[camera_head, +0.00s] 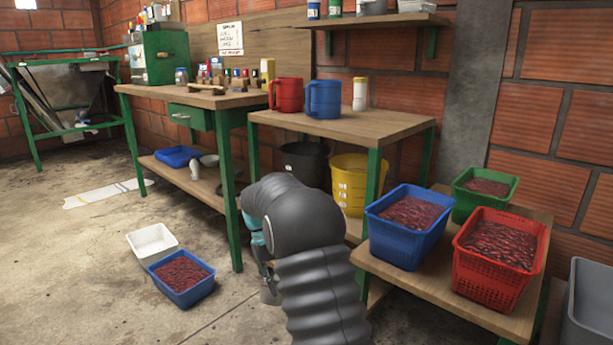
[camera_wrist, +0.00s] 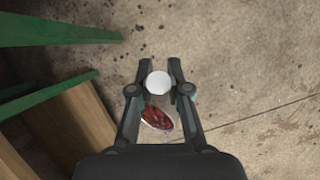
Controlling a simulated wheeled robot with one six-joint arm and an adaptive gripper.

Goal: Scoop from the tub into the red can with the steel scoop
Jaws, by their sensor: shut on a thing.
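My gripper (camera_wrist: 160,66) is shut on the steel scoop (camera_head: 269,293), holding it above the floor. In the wrist view the round pale end of the scoop's handle (camera_wrist: 158,82) sits between the fingers, and dark red cherries show in its bowl (camera_wrist: 157,119). In the head view my arm hides most of the gripper. The red can (camera_head: 287,96) stands upright on the wooden table, left of a blue can. Several tubs hold red cherries: a blue one on the floor (camera_head: 183,293), and blue (camera_head: 397,246), red (camera_head: 487,285) and green ones on the low bench.
A white tub (camera_head: 152,240) stands behind the blue floor tub. A blue can (camera_head: 323,99) and a bottle (camera_head: 360,94) stand by the red can. Black and yellow buckets (camera_head: 353,198) sit under the table. Green table legs stand close to my arm. The floor at left is open.

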